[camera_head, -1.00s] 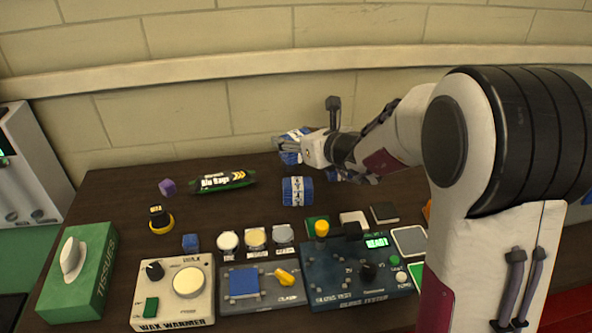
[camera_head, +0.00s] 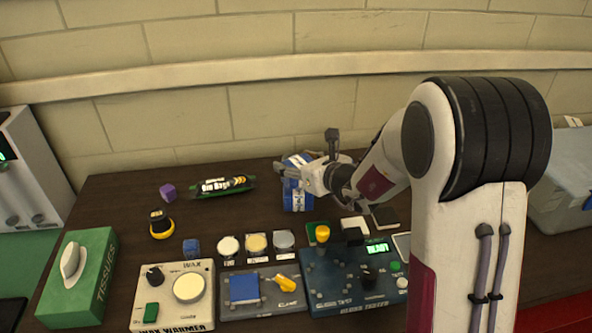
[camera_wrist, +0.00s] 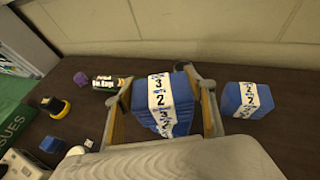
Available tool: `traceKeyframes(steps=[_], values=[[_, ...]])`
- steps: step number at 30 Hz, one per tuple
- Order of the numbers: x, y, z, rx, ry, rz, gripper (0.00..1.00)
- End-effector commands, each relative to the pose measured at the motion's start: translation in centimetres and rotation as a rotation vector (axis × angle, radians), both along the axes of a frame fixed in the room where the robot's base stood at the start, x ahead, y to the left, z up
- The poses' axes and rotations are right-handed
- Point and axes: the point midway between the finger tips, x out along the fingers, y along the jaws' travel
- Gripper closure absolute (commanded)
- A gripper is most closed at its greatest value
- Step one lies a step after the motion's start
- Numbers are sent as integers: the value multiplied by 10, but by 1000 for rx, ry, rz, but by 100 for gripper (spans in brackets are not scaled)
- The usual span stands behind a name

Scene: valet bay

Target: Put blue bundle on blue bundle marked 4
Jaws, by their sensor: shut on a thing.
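My gripper (camera_head: 290,168) is shut on a blue bundle (camera_head: 299,159) with a white printed band. In the wrist view the held bundle (camera_wrist: 160,88) sits between the two fingers, its band showing figures that look like 3 and 2. In the head view a second blue bundle (camera_head: 298,200) shows directly below and in front of the held one; whether they touch cannot be told. Another blue bundle (camera_wrist: 248,101) lies on the table to the right in the wrist view, hidden behind my gripper in the head view. I cannot read a 4 on any band.
A wax warmer (camera_head: 173,293), tester panels (camera_head: 345,285) and small tins stand in front. The wall (camera_head: 190,110) is behind.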

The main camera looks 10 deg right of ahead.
Motion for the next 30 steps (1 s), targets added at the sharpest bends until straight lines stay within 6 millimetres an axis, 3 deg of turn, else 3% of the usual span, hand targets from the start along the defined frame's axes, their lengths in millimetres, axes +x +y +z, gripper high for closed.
traceKeyframes(steps=[8,23,24,26,30], values=[[0,0,-24,2,0,-1,70],[0,0,-28,1,-1,0,70],[0,0,-29,1,0,0,43],[0,0,-29,0,0,0,29],[0,0,-29,1,0,0,29]])
